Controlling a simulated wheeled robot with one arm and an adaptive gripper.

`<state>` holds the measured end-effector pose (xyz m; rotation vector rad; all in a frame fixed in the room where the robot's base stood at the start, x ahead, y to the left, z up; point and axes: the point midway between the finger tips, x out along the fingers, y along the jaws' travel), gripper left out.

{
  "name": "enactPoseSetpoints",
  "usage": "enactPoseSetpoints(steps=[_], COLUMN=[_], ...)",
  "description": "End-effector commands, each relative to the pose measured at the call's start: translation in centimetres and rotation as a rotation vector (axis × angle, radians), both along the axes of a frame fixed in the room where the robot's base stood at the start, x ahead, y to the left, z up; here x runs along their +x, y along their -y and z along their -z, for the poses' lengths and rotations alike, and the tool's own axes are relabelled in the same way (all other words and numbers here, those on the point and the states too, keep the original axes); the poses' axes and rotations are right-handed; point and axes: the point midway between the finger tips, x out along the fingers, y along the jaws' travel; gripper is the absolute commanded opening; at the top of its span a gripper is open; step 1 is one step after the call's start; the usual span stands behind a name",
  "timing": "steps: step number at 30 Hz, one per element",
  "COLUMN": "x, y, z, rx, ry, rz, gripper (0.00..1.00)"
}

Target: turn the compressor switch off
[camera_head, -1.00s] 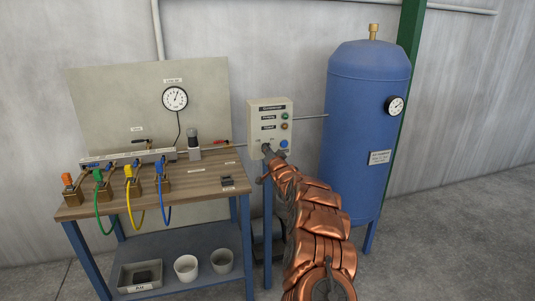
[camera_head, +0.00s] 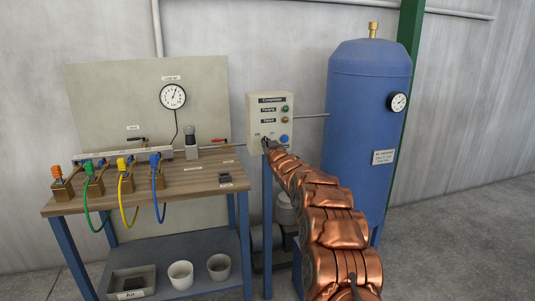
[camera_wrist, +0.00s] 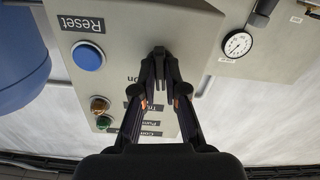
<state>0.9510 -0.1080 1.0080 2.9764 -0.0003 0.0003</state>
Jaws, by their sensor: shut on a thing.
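The grey compressor box (camera_head: 257,113) is mounted on a blue post left of the blue tank. It has two small lamps and a blue button (camera_head: 284,139), labelled Reset in the wrist view (camera_wrist: 88,57). My gripper (camera_head: 267,145) is at the lower left of the box front, left of the blue button. In the wrist view, which is upside down, its black fingers (camera_wrist: 160,62) are closed together beside the "On" label. They are shut on the compressor switch, which they hide; its position cannot be told.
The blue tank (camera_head: 365,130) stands close on the right. The wooden bench (camera_head: 190,182) on the left carries coloured hoses, valves and a gauge board (camera_head: 120,90). Its lower shelf holds a tray (camera_head: 130,283) and two pots. Open floor lies at the right.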

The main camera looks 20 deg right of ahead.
Motion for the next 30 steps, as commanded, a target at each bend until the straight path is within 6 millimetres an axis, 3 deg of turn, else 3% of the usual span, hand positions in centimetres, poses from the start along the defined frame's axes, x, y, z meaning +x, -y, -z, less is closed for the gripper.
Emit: enactPoseSetpoints(steps=[15, 30], x=[0.01, 0.02], y=[0.15, 0.02], z=[0.18, -0.01], rx=[-0.446, -0.629], ry=[0.001, 0.000], rz=[0.002, -0.001], gripper=[0.00, 0.00])
